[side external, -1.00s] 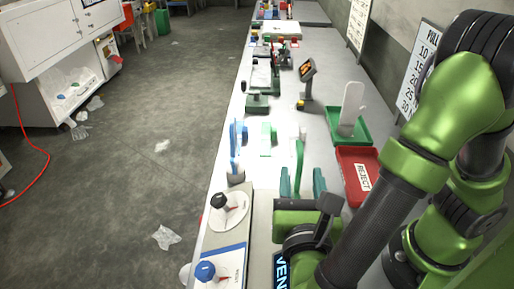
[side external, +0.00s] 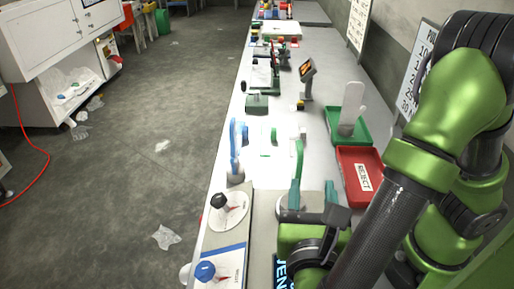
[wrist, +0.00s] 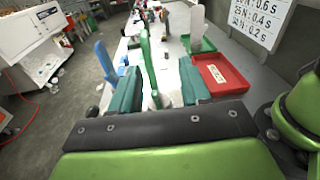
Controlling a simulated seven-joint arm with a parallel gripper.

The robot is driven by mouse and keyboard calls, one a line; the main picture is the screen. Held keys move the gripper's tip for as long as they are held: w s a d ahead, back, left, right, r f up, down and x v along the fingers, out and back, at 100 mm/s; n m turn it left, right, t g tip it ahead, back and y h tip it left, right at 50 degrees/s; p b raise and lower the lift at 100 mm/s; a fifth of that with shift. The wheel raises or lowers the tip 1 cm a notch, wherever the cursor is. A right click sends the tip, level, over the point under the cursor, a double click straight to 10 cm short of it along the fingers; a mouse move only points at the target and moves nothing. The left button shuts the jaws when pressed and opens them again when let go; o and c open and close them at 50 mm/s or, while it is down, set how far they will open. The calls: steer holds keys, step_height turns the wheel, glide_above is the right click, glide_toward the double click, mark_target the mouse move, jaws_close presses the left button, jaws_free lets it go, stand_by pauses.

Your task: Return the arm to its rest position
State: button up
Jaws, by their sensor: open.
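My gripper (side external: 313,193) is open, with two teal fingers spread apart above the near part of the bench. It also shows in the wrist view (wrist: 160,85), with nothing held between the fingers. A green upright form (side external: 298,160) stands on the bench just beyond the gripper. In the wrist view it appears between the fingers (wrist: 147,58), and whether it is clear of them is hard to tell there. A blue upright form (side external: 236,150) stands to the left. My arm fills the right side of the side view and hides part of the bench.
A red tray (side external: 374,157) marked REJECT lies right of the gripper. A green tray (side external: 364,139) behind it holds a white upright plate (side external: 351,103). A panel with dial knobs (side external: 235,238) lies at the near left. The wall is close on the right.

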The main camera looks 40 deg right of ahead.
steer(key=d+f+m+g+y, duration=0.2)
steer(key=d+m+g+y, duration=0.8)
steer(key=d+m, duration=0.75)
steer(key=w+a+r+m+t+y, duration=0.1)
steer(key=w+r+m+t+y, duration=0.3)
steer(key=m, duration=0.9)
step_height(320, 180, up, 2)
steer(key=shift+a+r+t+y, duration=0.2)
steer(key=shift+a+t+y, duration=0.3)
steer(key=shift+t, duration=0.6)
steer(key=shift+w+d, duration=0.1)
